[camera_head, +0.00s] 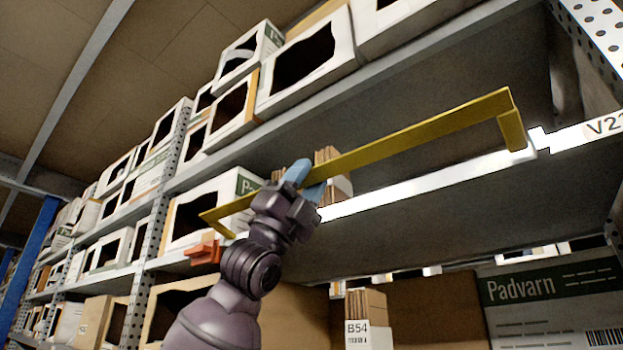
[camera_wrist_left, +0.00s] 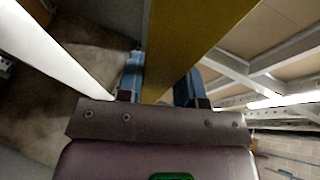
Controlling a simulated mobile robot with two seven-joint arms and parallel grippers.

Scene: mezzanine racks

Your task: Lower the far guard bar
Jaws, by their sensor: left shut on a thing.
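The yellow guard bar (camera_head: 420,133) runs across the front of a rack shelf in the head view, tilted up to the right. Its right end bends down to the white shelf edge, and its left end bends near an orange bracket (camera_head: 203,252). My left gripper (camera_head: 300,180) is shut on the bar left of its middle, its blue fingers on both sides. In the left wrist view the bar (camera_wrist_left: 195,45) passes between the fingers (camera_wrist_left: 160,85). My right gripper is not in view.
The white shelf edge (camera_head: 420,187) runs below the bar. Open-fronted boxes (camera_head: 305,65) fill the shelf above, and a Padvarn box (camera_head: 550,300) stands below right. Folded cartons (camera_head: 334,170) stand behind my gripper. The shelf right of them looks empty.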

